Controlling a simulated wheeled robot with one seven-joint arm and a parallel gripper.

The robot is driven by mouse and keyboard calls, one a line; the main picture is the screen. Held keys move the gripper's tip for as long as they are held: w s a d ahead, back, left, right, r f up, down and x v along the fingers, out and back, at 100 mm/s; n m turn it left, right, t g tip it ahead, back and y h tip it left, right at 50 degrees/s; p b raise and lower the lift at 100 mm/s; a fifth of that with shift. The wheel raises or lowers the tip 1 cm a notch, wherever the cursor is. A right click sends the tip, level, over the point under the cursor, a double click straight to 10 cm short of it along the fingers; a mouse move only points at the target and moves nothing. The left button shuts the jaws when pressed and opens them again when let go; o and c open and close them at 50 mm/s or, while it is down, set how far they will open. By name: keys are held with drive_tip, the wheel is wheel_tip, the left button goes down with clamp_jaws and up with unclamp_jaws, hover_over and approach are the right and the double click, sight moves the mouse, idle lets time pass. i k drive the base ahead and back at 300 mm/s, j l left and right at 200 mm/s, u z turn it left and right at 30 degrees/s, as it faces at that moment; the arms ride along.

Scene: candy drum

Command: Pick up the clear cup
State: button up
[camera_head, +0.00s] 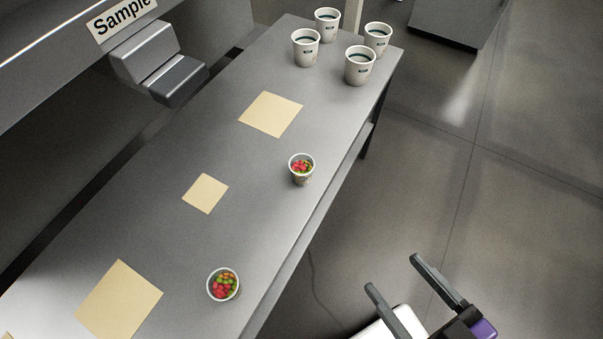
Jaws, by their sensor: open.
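Two small pale cups filled with red, green and orange candies stand upright on the grey table (150,215). One candy cup (302,172) is near the table's right edge at mid-length. The other candy cup (222,287) is nearer, at the lower middle. Their walls look whitish, and I cannot tell which is clear. My gripper (392,273) is at the lower right, over the floor side of the table edge. Its two fingers are spread and empty, to the right of both cups and apart from them.
Several white cups with dark contents (359,66) stand at the far end of the table. Tan squares (270,114) lie flat along the table. A grey dispenser (158,65) under a "Sample" sign (121,17) juts over the left side. The floor at right is open.

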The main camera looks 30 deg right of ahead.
sight(302, 166)
drive_tip(key=k+j+z, duration=0.2)
drive_tip(key=j, duration=0.25)
drive_tip(key=j+z, duration=0.15)
drive_tip(key=j, duration=0.3)
drive_tip(key=k+j+z, duration=0.2)
drive_tip(key=j, duration=0.2)
drive_tip(key=k+j+z, duration=0.15)
drive_tip(key=j, duration=0.25)
